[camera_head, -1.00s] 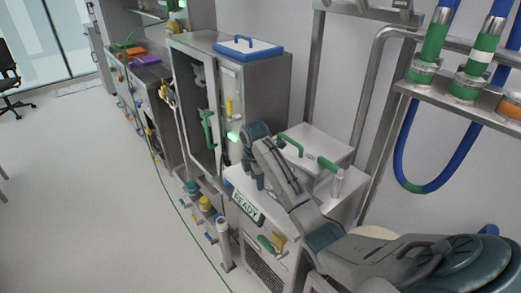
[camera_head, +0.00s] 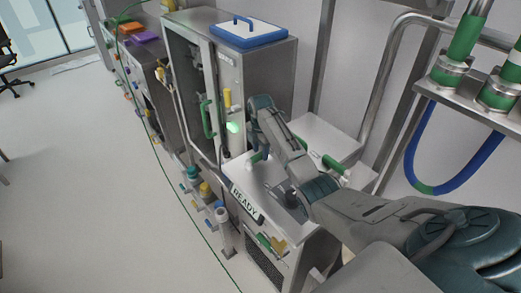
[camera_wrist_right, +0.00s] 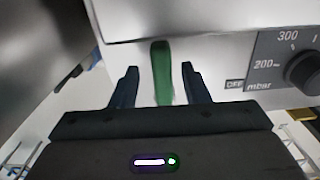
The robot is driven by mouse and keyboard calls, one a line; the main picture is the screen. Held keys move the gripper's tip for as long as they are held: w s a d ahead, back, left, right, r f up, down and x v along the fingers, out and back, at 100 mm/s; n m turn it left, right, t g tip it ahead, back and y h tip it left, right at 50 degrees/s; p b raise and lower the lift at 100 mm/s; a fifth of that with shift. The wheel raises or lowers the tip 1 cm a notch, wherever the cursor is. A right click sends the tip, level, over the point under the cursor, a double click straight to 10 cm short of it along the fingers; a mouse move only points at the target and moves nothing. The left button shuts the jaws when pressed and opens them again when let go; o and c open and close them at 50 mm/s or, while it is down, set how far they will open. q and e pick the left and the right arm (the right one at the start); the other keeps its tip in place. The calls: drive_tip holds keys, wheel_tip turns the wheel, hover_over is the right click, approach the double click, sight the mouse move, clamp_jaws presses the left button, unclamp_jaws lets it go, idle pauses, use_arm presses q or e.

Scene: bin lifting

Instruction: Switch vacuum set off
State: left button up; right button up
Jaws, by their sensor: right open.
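The vacuum set is a white box (camera_head: 264,186) with a READY display (camera_head: 244,203) on its front, standing in the middle of the head view. In the right wrist view, a dark knob (camera_wrist_right: 306,72) marked with mbar numbers and OFF sits on its panel at the right edge. My right gripper (camera_wrist_right: 158,82) is open in the wrist view. A green handle (camera_wrist_right: 162,70) shows between its two fingers, with gaps on both sides. In the head view my right arm reaches over the box, and its fingertips are hard to make out. My left gripper is not in view.
A steel cabinet (camera_head: 262,75) with a blue-rimmed lid (camera_head: 247,31) stands behind the box. Green-and-blue pipes and a hanging blue hose (camera_head: 455,180) are at the right.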

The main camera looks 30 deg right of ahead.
drive_tip(key=shift+s+a+f, duration=0.2)
drive_tip(key=shift+a+f, duration=0.05)
drive_tip(key=shift+f, duration=0.1)
drive_tip(key=shift+f, duration=0.15)
drive_tip(key=shift+w+d, duration=0.1)
clamp_jaws()
